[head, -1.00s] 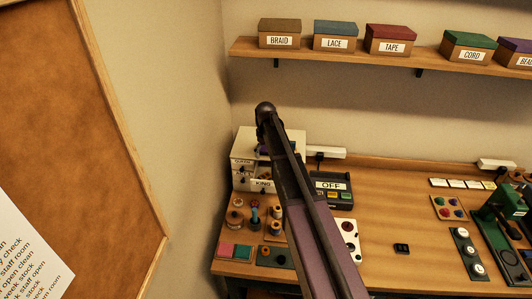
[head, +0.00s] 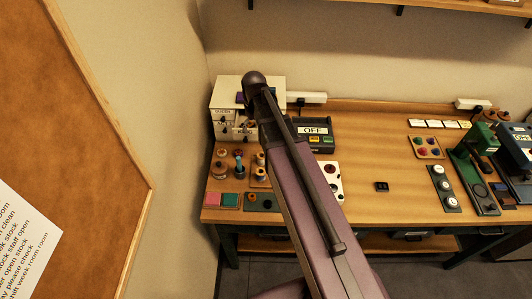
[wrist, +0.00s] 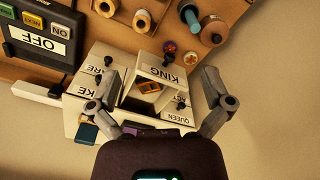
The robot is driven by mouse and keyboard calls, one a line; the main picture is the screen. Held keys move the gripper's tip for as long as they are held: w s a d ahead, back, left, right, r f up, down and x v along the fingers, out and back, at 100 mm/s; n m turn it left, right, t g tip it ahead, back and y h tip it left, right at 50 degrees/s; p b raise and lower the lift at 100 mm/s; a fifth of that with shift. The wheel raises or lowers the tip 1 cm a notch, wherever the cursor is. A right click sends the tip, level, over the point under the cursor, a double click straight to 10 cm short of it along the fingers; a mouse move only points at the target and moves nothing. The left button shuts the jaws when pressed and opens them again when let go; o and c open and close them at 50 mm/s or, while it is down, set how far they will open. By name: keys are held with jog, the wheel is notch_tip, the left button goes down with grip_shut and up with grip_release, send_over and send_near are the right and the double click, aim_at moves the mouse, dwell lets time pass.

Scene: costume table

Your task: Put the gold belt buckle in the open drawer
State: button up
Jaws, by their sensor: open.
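The small cream drawer cabinet (head: 225,95) stands at the back left of the table. In the wrist view its drawer marked KING (wrist: 160,69) is pulled open. A small gold, square-framed piece, which looks like the belt buckle (wrist: 149,86), shows within the open drawer's outline. Whether it rests on the drawer floor is hard to tell. My gripper (wrist: 157,82) is open over the cabinet, with one finger on each side of the drawer and apart from the buckle. In the head view my arm hides the gripper and part of the cabinet.
Beside the cabinet is a dark switch box marked OFF (head: 315,131). Spools (head: 239,164) stand in front of it. A green press (head: 475,160) is at the right. A small black block (head: 382,186) lies on the mostly clear middle table. A wall with a corkboard (head: 75,130) borders the left.

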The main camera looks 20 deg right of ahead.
jog(key=s+m, duration=0.2)
jog(key=s, duration=1.1)
jog(key=shift+s+m, duration=0.2)
jog(key=shift+m, duration=0.1)
